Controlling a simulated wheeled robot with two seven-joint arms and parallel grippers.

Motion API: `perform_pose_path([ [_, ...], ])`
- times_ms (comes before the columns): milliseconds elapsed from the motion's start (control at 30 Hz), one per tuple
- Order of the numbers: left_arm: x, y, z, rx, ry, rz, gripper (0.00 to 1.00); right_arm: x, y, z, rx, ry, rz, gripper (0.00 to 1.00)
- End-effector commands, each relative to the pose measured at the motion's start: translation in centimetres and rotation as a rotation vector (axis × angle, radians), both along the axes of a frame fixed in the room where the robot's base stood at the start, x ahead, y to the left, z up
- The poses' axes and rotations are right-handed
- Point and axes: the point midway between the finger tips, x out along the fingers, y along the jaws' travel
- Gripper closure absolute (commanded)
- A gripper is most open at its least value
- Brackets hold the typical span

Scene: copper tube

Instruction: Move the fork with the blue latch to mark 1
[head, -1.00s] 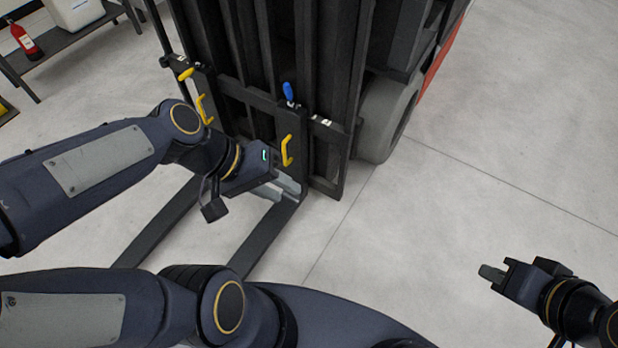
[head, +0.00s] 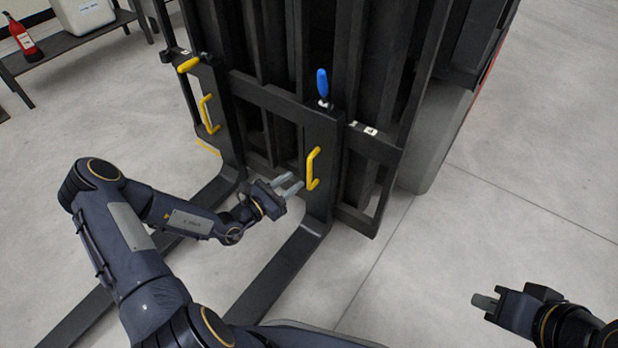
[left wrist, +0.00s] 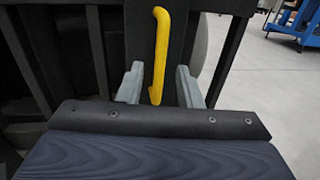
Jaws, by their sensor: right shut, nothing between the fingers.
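The fork with the blue latch (head: 322,83) is the right one of two black forks on the forklift carriage. Its latch stands up, its yellow handle (head: 313,168) is on its upright shank, and its tine (head: 276,272) runs along the floor toward me. My left gripper (head: 291,185) is open, just left of this handle. In the left wrist view the fingers (left wrist: 160,88) lie apart on either side of the handle (left wrist: 161,55); contact does not show. Small white marks (head: 370,131) sit on the carriage bar right of the fork, too small to read. My right gripper (head: 484,302) is shut and empty.
The other fork has a yellow latch (head: 187,65) lying sideways and its own yellow handle (head: 208,114). The forklift mast stands behind the carriage. The floor at right is clear.

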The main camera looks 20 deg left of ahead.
Motion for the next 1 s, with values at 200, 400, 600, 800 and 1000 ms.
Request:
perform_pose_path([
  [200,2.7,-1.7,-0.3,-0.001,-0.002,-0.001,0.68,0.0,0.0,-1.3,0.000,0.000,0.000,1.00],
  [400,5.2,-3.2,-0.2,-0.001,-0.001,-0.002,0.68,0.0,0.0,-2.3,0.000,0.000,0.000,1.00],
  [600,6.3,-3.9,0.0,-0.001,0.001,-0.001,0.68,0.0,0.0,-2.6,0.000,0.000,0.000,1.00],
  [800,6.3,-3.9,0.0,0.000,0.001,-0.001,0.68,0.0,0.0,-2.5,0.000,0.000,0.000,1.00],
  [1000,6.3,-3.9,0.0,0.000,0.001,-0.002,0.89,0.0,0.0,-2.5,0.000,0.000,0.000,1.00],
])
